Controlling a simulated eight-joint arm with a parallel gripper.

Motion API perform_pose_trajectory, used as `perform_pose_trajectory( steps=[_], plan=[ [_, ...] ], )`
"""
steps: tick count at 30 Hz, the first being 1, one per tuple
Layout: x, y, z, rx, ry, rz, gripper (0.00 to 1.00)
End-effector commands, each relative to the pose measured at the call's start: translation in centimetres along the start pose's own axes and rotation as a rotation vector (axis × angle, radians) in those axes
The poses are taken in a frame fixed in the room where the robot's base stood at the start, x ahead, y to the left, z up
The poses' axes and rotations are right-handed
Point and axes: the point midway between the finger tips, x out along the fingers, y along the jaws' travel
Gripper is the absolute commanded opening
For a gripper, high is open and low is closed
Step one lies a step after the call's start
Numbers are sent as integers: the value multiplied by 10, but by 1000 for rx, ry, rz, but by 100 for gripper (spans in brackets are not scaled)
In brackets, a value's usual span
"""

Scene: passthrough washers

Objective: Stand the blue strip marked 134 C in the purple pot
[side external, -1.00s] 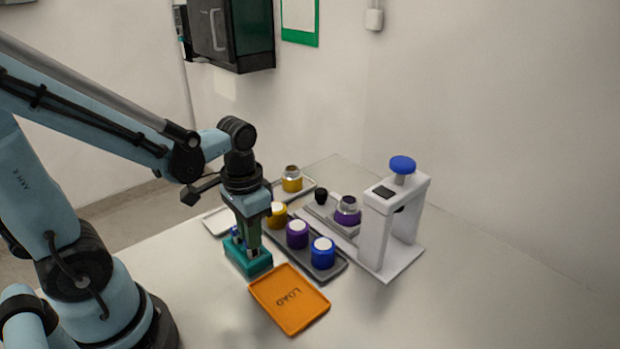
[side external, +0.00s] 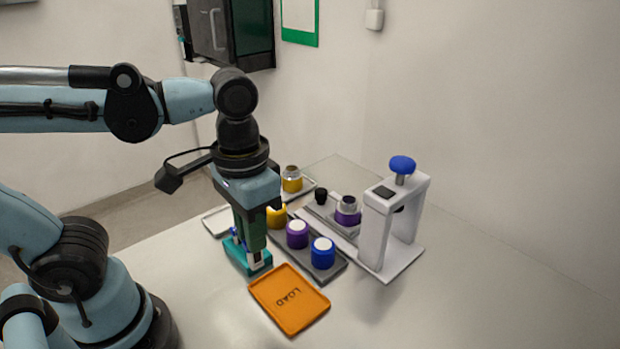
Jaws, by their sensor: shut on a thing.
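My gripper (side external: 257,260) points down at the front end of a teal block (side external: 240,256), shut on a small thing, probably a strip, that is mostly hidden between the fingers. I cannot read any marking or tell its colour. Small blue parts (side external: 234,231) show at the block's back end, partly behind my gripper. A purple pot (side external: 298,235) with a white top stands in the dark tray, right of my gripper. Another purple pot (side external: 347,216) with a metallic top stands by the white press.
An orange LOAD tray (side external: 289,299) lies in front of the block. The dark tray (side external: 333,273) also holds a blue pot (side external: 322,253) and a yellow pot (side external: 276,218). The white press (side external: 375,237) stands at right. A yellow jar (side external: 292,180) is at the back. The table's front right is clear.

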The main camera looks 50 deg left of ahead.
Motion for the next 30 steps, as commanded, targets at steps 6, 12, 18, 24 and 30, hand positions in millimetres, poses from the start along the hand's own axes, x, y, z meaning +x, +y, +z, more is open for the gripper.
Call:
perform_pose_trajectory(
  steps=[6, 12, 18, 24, 30],
  plan=[
    [-10, 11, 1, 0, 0, 0, 0],
    [-27, 12, -29, -4, 0, 0, 0],
    [-46, 8, -78, -4, 1, 0, 0],
    [-55, -1, -130, -4, 1, 0, 0],
    [-56, -16, -180, -4, 1, 0, 0]
  ],
)
